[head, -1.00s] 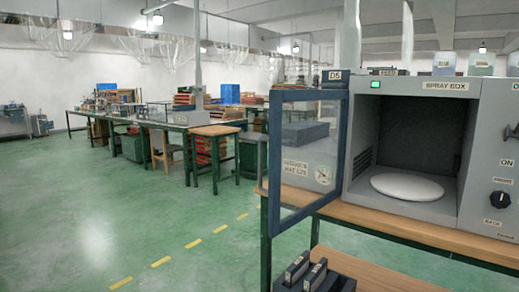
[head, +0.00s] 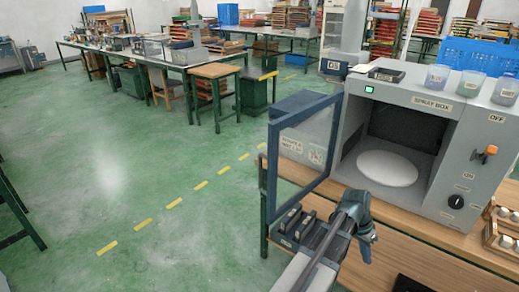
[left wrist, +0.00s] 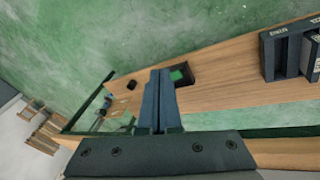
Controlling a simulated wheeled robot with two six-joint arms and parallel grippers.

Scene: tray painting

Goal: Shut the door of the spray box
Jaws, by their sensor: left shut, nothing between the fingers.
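The grey spray box (head: 397,147) stands on the wooden bench at the right of the head view. Its blue-framed clear door (head: 328,183) stands open, swung out to the left of the opening. A round white turntable (head: 387,168) lies inside the empty-looking box. My left gripper (head: 368,250) is in front of the box, right of the door's free lower part, and looks apart from the door. In the left wrist view its fingers (left wrist: 161,78) are shut together with nothing between them. My right gripper is not in view.
Dark holders (head: 296,226) sit on the bench below the door, close to my left arm. Cups (head: 471,84) and a flat black tray (head: 385,75) stand on the box. A wooden rack (head: 503,228) is at the right. Green floor is free at the left.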

